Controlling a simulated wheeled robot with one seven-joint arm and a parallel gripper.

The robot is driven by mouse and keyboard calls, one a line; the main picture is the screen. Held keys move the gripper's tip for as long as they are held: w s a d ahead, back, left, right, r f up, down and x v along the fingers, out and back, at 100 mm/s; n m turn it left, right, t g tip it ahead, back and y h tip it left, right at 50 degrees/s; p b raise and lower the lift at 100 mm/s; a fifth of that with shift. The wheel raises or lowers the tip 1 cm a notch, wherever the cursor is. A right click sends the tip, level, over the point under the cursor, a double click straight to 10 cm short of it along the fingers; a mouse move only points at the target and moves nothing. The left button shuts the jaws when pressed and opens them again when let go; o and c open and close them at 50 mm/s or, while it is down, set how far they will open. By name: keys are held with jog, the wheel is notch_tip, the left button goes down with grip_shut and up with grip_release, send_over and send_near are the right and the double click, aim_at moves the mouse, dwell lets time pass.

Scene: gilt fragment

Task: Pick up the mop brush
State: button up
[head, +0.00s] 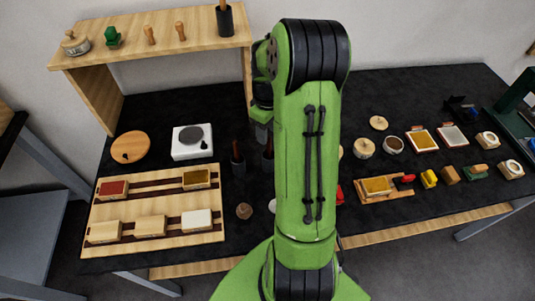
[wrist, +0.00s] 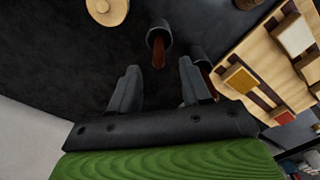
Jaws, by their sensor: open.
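Two dark cups stand on the black bench, the left cup (head: 238,166) and the right cup (head: 267,160), each with a reddish-brown handle-like thing in it. Which one is the mop brush I cannot tell. In the wrist view, one brown handle (wrist: 158,50) sticks out of its cup just beyond the gap between my fingers. The other cup's handle (wrist: 207,78) is beside my right finger, partly hidden. My gripper (wrist: 159,82) is open and empty above the bench. In the head view my arm hides most of it.
A wooden tray (head: 155,218) with several blocks lies left of the cups. A white scale (head: 192,154) and a round wooden board (head: 130,147) are behind it. A shelf (head: 200,38) overhangs the back left. Several small items lie to the right.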

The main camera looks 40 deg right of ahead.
aim_at(269, 144)
notch_tip(269, 144, down, 7)
jog(key=shift+d+r, duration=0.1)
jog(key=shift+r, duration=0.05)
jog(key=shift+s, duration=0.1)
jog(key=shift+r, duration=0.1)
grip_shut()
